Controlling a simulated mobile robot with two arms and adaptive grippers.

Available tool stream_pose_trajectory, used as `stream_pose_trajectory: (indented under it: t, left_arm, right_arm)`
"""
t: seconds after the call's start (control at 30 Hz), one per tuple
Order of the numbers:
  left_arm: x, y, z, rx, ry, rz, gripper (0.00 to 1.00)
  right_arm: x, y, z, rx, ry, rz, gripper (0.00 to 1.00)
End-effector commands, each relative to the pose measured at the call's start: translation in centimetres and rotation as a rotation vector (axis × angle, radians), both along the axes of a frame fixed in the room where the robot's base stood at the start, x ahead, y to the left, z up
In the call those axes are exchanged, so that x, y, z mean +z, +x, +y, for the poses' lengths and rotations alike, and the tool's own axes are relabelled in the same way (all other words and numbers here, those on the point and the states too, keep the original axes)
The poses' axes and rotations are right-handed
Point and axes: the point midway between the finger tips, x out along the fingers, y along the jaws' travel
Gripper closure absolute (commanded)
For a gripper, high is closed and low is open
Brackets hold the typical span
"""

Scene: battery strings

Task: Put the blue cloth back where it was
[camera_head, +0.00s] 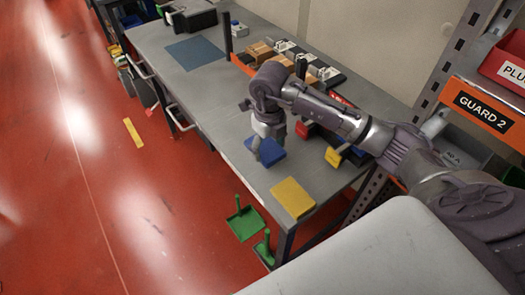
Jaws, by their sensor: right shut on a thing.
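The blue cloth (273,154) is a flat square near the front edge of the grey workbench, just behind the yellow cloth. My right gripper (257,152) points down at it and is shut on the blue cloth. The fingers cover part of the cloth, and I cannot tell whether it touches the bench top or hangs just above it. My left gripper is not in view.
A yellow cloth (292,197) lies at the bench's near corner. Red and yellow items (335,157) stand right of the gripper, under my arm. Boxes (262,52) line the back. A blue-grey mat (195,53) lies farther left, with bare bench (215,95) between.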

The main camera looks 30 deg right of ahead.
Motion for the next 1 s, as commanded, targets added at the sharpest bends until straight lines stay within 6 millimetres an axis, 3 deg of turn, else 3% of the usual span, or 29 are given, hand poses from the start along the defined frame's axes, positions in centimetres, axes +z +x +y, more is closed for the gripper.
stream_pose_trajectory:
  t: [0.17, 0.5, 0.9, 0.93, 1.0]
  left_arm:
    - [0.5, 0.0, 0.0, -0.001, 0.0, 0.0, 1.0]
    - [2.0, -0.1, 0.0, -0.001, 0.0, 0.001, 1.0]
    - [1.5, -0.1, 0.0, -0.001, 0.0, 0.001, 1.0]
    - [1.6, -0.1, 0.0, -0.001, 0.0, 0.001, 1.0]
    - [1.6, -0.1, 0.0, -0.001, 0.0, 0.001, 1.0]
  right_arm:
    - [-1.0, 1.7, 0.7, 0.001, 0.001, 0.0, 0.61]
    - [-4.9, 1.7, 0.7, 0.001, 0.0, 0.002, 0.61]
    - [-5.7, 1.7, 0.7, 0.002, -0.001, -0.001, 0.61]
    - [-5.6, 1.7, 0.7, 0.001, -0.001, -0.001, 0.25]
    - [-5.5, 1.7, 0.7, 0.001, -0.001, -0.001, 0.13]
